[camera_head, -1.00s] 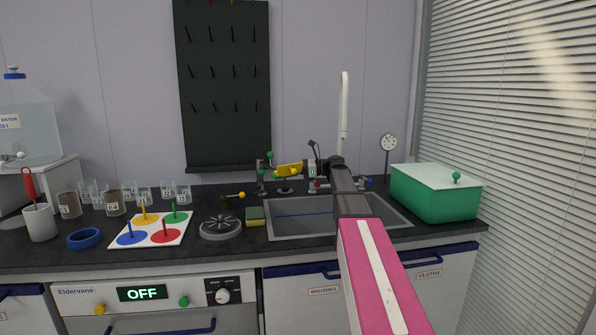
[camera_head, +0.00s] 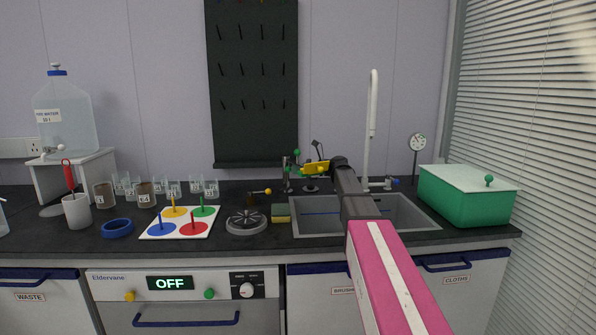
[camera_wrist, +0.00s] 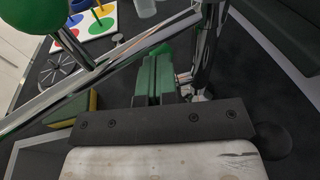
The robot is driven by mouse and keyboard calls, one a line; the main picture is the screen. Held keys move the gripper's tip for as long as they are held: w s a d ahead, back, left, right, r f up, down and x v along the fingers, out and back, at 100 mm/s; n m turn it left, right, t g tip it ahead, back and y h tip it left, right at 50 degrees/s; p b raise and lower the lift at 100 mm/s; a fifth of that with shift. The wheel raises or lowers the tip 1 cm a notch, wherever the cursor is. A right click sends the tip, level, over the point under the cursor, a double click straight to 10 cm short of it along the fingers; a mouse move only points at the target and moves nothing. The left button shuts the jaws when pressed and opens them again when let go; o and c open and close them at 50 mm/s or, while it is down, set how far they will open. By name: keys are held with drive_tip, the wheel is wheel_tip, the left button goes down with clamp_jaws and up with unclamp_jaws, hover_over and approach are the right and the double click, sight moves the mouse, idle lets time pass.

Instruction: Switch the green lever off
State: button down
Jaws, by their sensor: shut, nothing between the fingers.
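A green ball-knobbed lever (camera_head: 297,153) stands at the back of the counter, behind the left side of the sink. In the wrist view a large green ball (camera_wrist: 30,14) on a metal shaft is close to the camera at upper left. My gripper (camera_wrist: 152,60) is shut and empty, pointing forward over the counter, with the green ball to its left and apart from it. In the head view the black end of my arm reaches the back of the sink, to the right of the lever. Its fingertips are hard to tell apart from the small fittings there.
The sink (camera_head: 420,218) lies under my arm, with a tall white tap (camera_head: 373,115) to the right. A green box (camera_head: 465,200) stands on the right. A yellow-knobbed lever (camera_head: 267,191), a sponge (camera_head: 280,213) and a round black-and-grey disc (camera_head: 246,224) lie to the left.

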drive_tip(key=shift+a+r, duration=0.25)
drive_tip(key=shift+a, duration=0.55)
